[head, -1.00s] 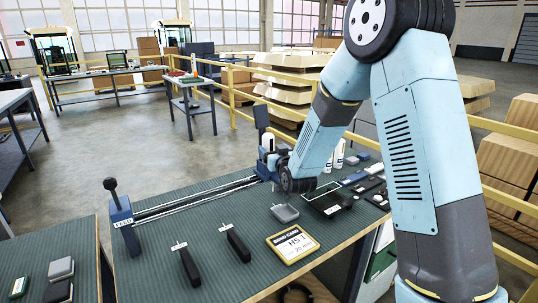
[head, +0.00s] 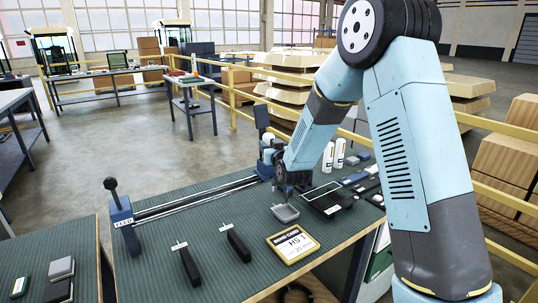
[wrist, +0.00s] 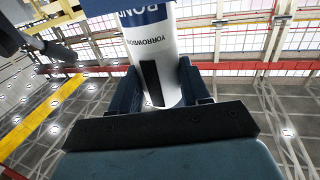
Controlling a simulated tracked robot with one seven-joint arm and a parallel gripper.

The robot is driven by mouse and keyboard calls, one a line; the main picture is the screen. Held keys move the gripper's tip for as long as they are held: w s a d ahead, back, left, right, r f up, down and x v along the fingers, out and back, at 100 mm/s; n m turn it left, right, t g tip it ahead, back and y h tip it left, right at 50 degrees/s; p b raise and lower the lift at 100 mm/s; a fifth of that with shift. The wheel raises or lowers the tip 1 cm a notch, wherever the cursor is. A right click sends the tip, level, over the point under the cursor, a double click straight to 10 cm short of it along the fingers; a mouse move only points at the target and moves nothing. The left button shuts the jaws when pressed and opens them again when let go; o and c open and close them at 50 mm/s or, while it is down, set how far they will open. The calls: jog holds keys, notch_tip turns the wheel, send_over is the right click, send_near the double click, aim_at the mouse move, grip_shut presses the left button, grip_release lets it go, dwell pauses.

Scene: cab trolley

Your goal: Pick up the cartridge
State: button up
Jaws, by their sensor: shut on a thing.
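A white cartridge with a blue band and dark lettering (wrist: 158,38) stands between the two dark blue fingers of my gripper (wrist: 160,82) in the wrist view. The gripper is shut on it. A black strip runs along the cartridge's near side, and its top is cut off by the frame edge. In the head view my arm's end is over the back of the green bench, beside the rail's far end; the fingers and held cartridge cannot be made out clearly there. Two other white cartridges stand upright on the bench to the right, one (head: 328,158) beside the other (head: 340,154).
A rail fixture (head: 195,200) with a lever post (head: 119,210) crosses the bench (head: 150,265). A grey pad (head: 285,212), a labelled card (head: 292,243), two black bars and dark trays (head: 327,197) lie nearby. A yellow railing (head: 500,123) runs behind.

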jog(key=c, duration=0.7)
jog(key=shift+o, duration=0.2)
